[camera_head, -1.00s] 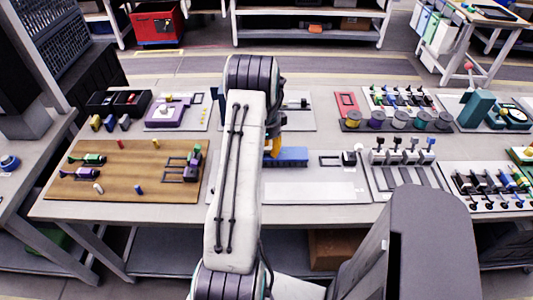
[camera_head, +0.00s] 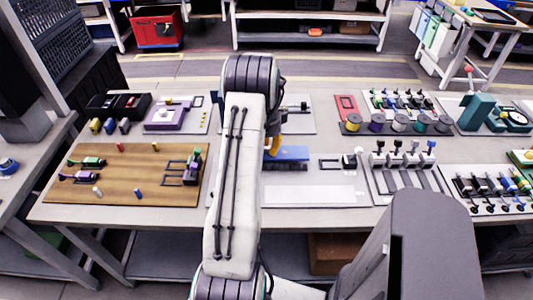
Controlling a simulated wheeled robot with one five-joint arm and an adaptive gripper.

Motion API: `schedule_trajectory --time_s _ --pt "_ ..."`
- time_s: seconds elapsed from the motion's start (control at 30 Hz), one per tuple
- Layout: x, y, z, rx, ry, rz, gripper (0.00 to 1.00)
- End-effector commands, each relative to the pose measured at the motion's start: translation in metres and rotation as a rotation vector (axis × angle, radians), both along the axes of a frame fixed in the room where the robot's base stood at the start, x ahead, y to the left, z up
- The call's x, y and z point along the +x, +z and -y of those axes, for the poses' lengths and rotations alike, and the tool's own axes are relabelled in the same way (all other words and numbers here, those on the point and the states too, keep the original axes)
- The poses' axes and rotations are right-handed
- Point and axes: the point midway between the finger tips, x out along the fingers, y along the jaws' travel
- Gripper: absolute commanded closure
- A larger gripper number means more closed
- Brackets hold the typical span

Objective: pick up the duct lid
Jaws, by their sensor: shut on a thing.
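The duct lid (camera_head: 293,153) is a flat blue strip just right of my arm, over the middle panel of the workbench. My gripper (camera_head: 273,147), with yellow showing at its fingers, is shut on the lid near its left part. Below the lid the dark slotted duct (camera_head: 287,167) is in sight, and the lid looks raised above it. My arm hides the left end of the lid and most of the gripper.
A wooden board (camera_head: 120,178) with small tools lies to the left. A row of spools (camera_head: 400,122) and a rack of levers (camera_head: 402,150) stand to the right. A pale plate (camera_head: 315,193) in front of the duct is clear.

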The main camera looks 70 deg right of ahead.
Motion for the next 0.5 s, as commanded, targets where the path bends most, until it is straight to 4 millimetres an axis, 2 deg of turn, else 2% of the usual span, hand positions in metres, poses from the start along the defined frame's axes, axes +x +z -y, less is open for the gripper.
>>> schedule_trajectory --time_s 0.13,0.5 --pt "-0.002 0.024 -0.001 -0.003 -0.001 0.001 1.00" --pt "-0.059 0.062 -0.043 0.000 -0.004 0.000 1.00"
